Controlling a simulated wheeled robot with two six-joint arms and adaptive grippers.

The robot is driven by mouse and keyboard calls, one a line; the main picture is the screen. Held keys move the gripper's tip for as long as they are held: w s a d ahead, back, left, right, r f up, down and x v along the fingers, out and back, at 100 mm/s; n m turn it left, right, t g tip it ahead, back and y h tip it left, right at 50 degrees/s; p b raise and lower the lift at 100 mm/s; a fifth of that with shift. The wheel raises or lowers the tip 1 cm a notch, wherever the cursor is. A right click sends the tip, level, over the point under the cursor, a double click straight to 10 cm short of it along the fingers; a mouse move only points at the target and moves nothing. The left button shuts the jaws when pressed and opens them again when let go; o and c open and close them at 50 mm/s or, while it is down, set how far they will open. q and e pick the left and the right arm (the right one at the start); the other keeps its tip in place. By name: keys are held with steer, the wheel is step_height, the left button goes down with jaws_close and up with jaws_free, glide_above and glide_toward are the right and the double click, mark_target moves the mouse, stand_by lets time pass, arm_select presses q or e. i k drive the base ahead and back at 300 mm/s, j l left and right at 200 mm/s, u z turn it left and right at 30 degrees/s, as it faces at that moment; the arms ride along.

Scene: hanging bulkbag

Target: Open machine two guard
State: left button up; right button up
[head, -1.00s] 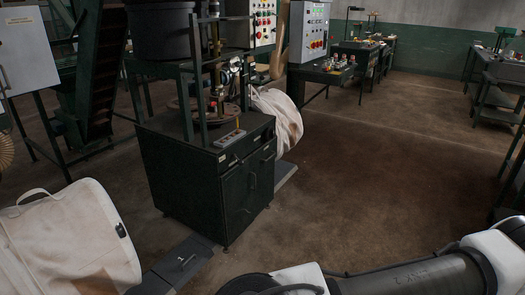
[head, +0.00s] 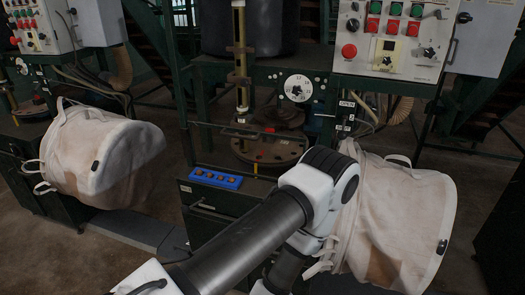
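The machine in the middle has a round reddish-brown plate (head: 272,152), a brass-coloured upright post (head: 239,60) and a white dial (head: 298,88). A small label reading OPEN (head: 346,103) is on the frame right of the dial. I cannot make out a separate guard or tell whether it is open or shut. One of my arms crosses the lower middle in front of the machine, its white and black joint below the dial. Neither of my grippers shows in the head view.
A control panel (head: 388,40) with coloured buttons stands above at the right, another (head: 38,25) at the far left. Pale bulk bags hang at left (head: 105,160) and right (head: 395,215). A blue button box (head: 215,179) sits on the cabinet's front edge. Some floor is clear at lower left.

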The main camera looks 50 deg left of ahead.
mark_target(186, 137)
steer(key=u, duration=1.65)
